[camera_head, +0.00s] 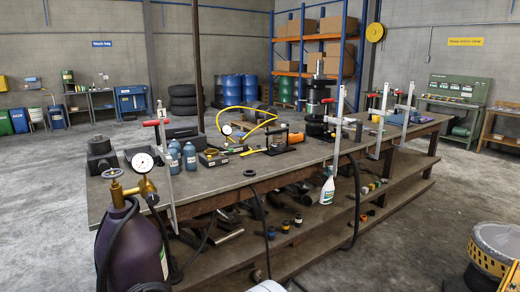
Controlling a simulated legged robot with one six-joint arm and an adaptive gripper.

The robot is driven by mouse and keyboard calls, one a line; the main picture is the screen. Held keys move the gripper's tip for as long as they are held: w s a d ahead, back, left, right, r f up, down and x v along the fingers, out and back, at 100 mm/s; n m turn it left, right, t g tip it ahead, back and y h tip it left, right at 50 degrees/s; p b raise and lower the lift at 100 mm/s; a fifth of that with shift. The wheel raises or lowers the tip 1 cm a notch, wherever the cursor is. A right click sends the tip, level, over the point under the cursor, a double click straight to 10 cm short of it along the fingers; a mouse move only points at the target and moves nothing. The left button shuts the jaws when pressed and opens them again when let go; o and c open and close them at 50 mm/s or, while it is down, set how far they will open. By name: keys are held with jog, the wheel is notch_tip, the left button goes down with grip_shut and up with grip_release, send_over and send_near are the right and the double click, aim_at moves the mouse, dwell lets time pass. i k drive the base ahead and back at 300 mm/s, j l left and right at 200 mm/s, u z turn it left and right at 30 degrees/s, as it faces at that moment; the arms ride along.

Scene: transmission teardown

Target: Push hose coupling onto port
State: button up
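A yellow hose (247,110) loops above the workbench (240,184), near a round dial gauge (227,130). Beside it, an orange-and-black hand-pump-like tool (283,145) lies on the bench top. Black hoses hang over the bench's front edge, one at the right (355,195) and one near the middle (262,215). The hose coupling and the port are too small to pick out with certainty. My gripper is not in view.
A purple gas cylinder (130,245) with a gauge stands at the front left. Blue bottles (190,157), clamps (340,105) and a dark stacked assembly (317,105) crowd the bench. A yellow-and-silver round object (490,248) is at right. Floor (415,225) between is open.

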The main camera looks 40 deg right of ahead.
aim_at(262, 151)
jog(key=i+l, duration=0.3)
jog(key=l, duration=0.15)
jog(key=i+l, duration=0.3)
jog(key=l, duration=0.2)
jog(key=i+l, duration=0.25)
jog(key=l, duration=0.2)
jog(key=i+l, duration=0.3)
jog(key=l, duration=0.2)
jog(key=i+l, duration=0.3)
jog(key=l, duration=0.15)
jog(key=i+l, duration=0.3)
jog(key=l, duration=0.2)
jog(key=i+l, duration=0.3)
jog(key=l, duration=0.15)
jog(key=i+l, duration=0.3)
jog(key=l, duration=0.15)
